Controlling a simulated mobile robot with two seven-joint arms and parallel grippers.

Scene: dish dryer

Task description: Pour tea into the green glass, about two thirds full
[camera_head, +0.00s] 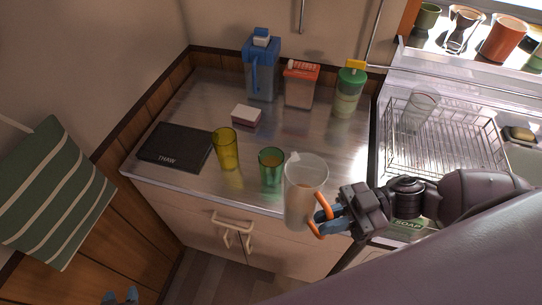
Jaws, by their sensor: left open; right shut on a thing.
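The green glass (271,173) stands upright near the counter's front edge. A brownish tint shows inside it; I cannot clearly tell the level. A clear pitcher (303,190) with an orange handle is just right of the glass, its spout close to the glass rim. It looks nearly upright, and its contents are hard to make out. My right gripper (327,222) is shut on the pitcher's handle, in front of the counter edge. My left gripper (121,295) shows only its blue fingertips at the bottom left, open and away from the counter.
A yellow glass (225,150) stands left of the green one, beside a black THAW mat (176,147). A small box (246,116), a blue jug (262,70), a red-lidded container (301,86) and a green-lidded container (347,92) stand behind. A wire dish rack (445,140) is at right.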

